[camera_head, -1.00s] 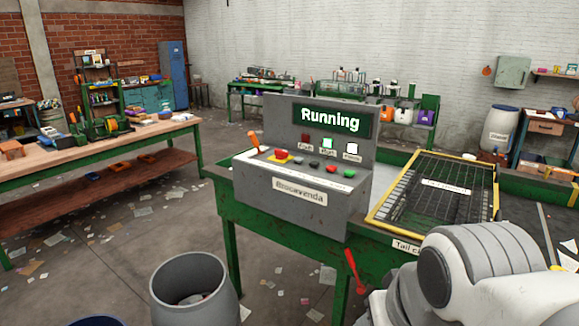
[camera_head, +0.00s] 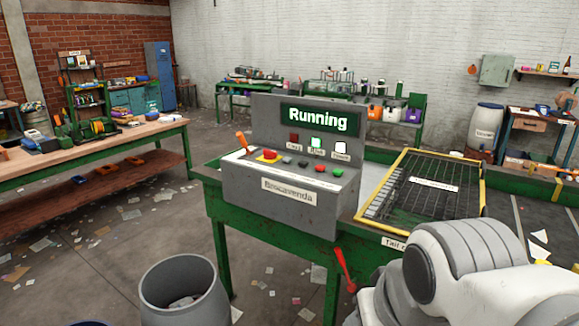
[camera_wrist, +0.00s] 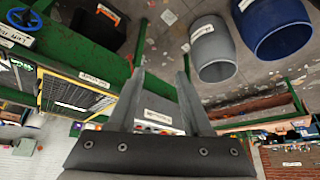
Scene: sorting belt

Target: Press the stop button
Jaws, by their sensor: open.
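The grey control panel (camera_head: 283,205) stands on a green frame in the middle of the head view. Its display (camera_head: 319,118) reads "Running". A large red button on a yellow base (camera_head: 269,155) is at the panel's left, beside an orange lever (camera_head: 243,142). Further right are dark buttons, a smaller red button (camera_head: 320,168) and a green button (camera_head: 337,173). Their labels are too small to read, so I cannot tell which is marked stop. My gripper (camera_wrist: 161,75) is open and empty in the wrist view. The panel shows between and beyond its fingers, not touching them.
A wire guard with a yellow frame (camera_head: 481,190) lies right of the panel. A red lever (camera_head: 344,268) sticks out below the panel's right end. A grey bin (camera_head: 185,290) stands in front, left; a blue bin (camera_wrist: 272,28) is beside it. A workbench (camera_head: 95,155) stands at left.

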